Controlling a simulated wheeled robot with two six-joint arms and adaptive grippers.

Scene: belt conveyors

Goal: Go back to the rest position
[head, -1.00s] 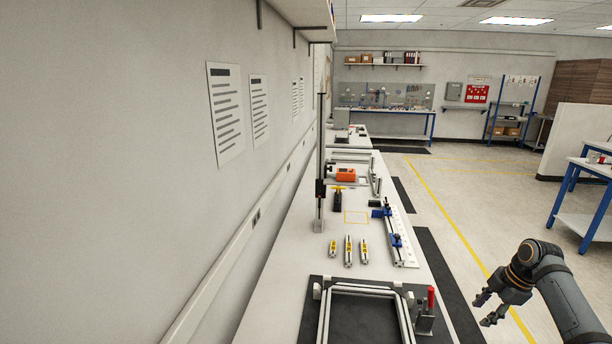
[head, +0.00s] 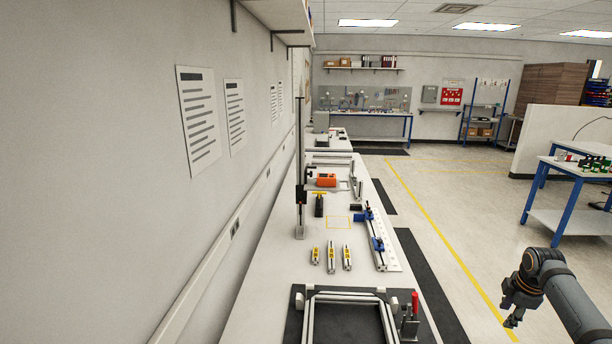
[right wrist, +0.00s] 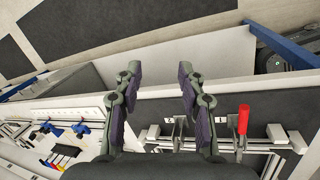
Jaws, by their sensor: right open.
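My right gripper (head: 512,312) is at the lower right of the head view, out over the floor to the right of the workbench. It also shows in the right wrist view (right wrist: 158,84), where its two fingers are apart with nothing between them. The workbench (head: 262,290) runs away from me along the left wall. My left gripper is not in view.
On the bench lie a metal frame (head: 388,325) on a dark mat, a red-handled clamp (head: 413,305), several small yellow-marked parts (head: 332,256), a blue-clamped rail (head: 378,243) and an upright post (head: 300,170). The floor (head: 455,215) right of the bench is clear. A blue-legged table (head: 562,220) stands at right.

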